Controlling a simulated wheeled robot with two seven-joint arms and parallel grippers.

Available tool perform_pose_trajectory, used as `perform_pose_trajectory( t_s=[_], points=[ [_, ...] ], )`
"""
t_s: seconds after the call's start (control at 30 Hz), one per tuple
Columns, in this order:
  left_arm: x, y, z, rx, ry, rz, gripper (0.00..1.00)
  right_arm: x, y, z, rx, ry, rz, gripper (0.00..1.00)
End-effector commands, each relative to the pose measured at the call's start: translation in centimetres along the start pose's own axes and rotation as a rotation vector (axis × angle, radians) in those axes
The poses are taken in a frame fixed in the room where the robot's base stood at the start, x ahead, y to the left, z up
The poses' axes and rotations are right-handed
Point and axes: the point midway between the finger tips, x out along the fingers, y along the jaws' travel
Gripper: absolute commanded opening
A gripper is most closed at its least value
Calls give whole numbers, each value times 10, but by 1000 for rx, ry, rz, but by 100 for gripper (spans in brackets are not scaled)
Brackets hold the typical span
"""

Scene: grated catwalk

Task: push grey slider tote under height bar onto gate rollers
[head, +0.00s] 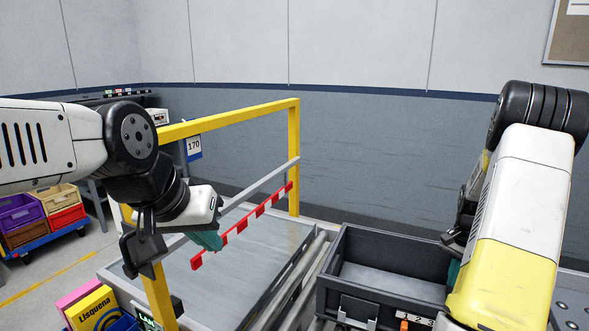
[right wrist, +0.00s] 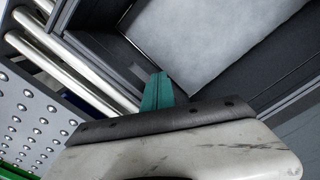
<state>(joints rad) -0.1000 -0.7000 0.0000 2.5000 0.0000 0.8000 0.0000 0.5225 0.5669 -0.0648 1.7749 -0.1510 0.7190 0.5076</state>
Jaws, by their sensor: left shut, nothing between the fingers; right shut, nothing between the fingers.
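The grey tote (head: 395,248) sits on the conveyor right of the yellow gate (head: 293,140), open at the top with a pale floor. It also shows in the right wrist view (right wrist: 270,75). The red-and-white height bar (head: 243,226) hangs from the gate's grey crossbar, left of the tote. Metal rollers (head: 302,280) lie between the tote and the gate. My right gripper (head: 454,272) is shut at the tote's right side; its teal fingertips (right wrist: 157,90) are by the tote wall, contact unclear. My left gripper (head: 209,241) is shut and empty beside the height bar.
A flat grey surface (head: 225,268) lies beneath the gate. A studded plate (right wrist: 30,115) is beside the rollers in the right wrist view. A blue cart with coloured bins (head: 45,215) stands at the left. A yellow box (head: 92,308) is at the front left.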

Motion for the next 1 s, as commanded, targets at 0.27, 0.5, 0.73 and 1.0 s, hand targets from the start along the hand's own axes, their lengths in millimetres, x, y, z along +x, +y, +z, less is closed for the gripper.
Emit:
perform_pose_trajectory(
  t_s=[0.27,0.5,0.73,1.0],
  points=[
    [0,0,0,0,0,0,0,0,23,-13,3,0,0,0],
    [0,0,0,0,0,0,0,0,42,-24,2,0,1,0],
    [0,0,0,0,0,0,0,0,60,-34,4,1,0,0],
    [0,0,0,0,0,0,0,0,53,-31,-1,0,0,0]
  ],
)
